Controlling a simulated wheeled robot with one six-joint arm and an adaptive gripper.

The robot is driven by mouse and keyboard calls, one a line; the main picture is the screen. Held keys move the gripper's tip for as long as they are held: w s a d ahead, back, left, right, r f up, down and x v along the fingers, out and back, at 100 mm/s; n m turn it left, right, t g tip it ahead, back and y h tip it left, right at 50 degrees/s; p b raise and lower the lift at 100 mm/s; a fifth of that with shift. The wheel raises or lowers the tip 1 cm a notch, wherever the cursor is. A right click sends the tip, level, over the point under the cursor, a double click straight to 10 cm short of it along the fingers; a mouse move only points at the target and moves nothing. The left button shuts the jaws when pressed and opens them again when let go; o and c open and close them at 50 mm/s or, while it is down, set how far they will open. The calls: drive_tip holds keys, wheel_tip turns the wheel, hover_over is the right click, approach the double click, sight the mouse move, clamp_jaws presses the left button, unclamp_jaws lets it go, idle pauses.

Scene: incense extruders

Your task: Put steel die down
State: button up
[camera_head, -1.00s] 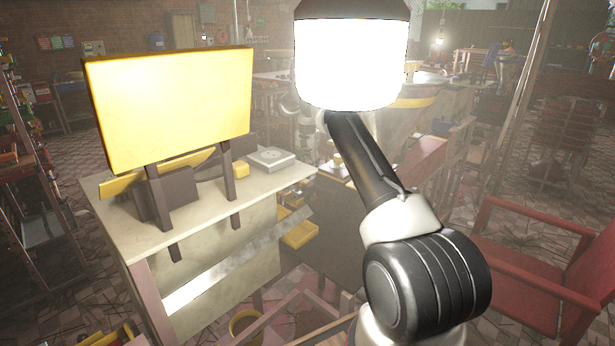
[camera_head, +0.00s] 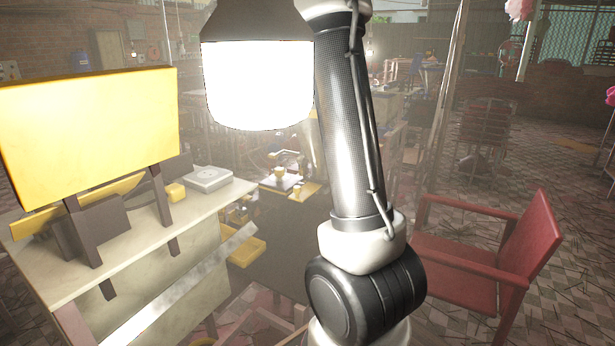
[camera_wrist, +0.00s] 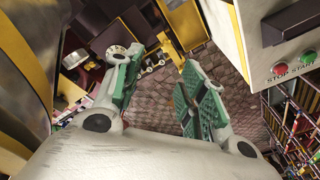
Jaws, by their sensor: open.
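My gripper (camera_wrist: 157,75) shows in the wrist view with its two green-padded fingers spread apart. Nothing is held between the pads; paved floor and small yellow and dark parts show through the gap. I cannot pick out the steel die with certainty in either view. In the head view my gripper cannot be made out; my arm rises on the right of centre.
A white-topped bench (camera_head: 85,270) at the left bears a yellow panel (camera_head: 90,120), a scale (camera_head: 207,179) and a yellow block (camera_head: 175,192). A red chair (camera_head: 480,265) stands right. In the wrist view, a control box (camera_wrist: 262,28) with STOP and START buttons is close at upper right.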

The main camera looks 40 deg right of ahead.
drive_tip(key=s+a+r+n+t, duration=0.1)
drive_tip(key=s+a+r+n, duration=0.15)
drive_tip(key=s, duration=1.45)
drive_tip(key=s+a+f+n, duration=0.1)
drive_tip(key=s+f, duration=0.2)
drive_tip(key=s, duration=0.5)
drive_tip(key=s+a+f+n+t, duration=0.1)
drive_tip(key=s+f+n, duration=0.1)
drive_tip(key=s+f, duration=0.2)
drive_tip(key=s, duration=0.3)
drive_tip(key=shift+s+a+f, duration=0.2)
drive_tip(key=shift+s+a, duration=0.15)
drive_tip(key=shift+s, duration=0.05)
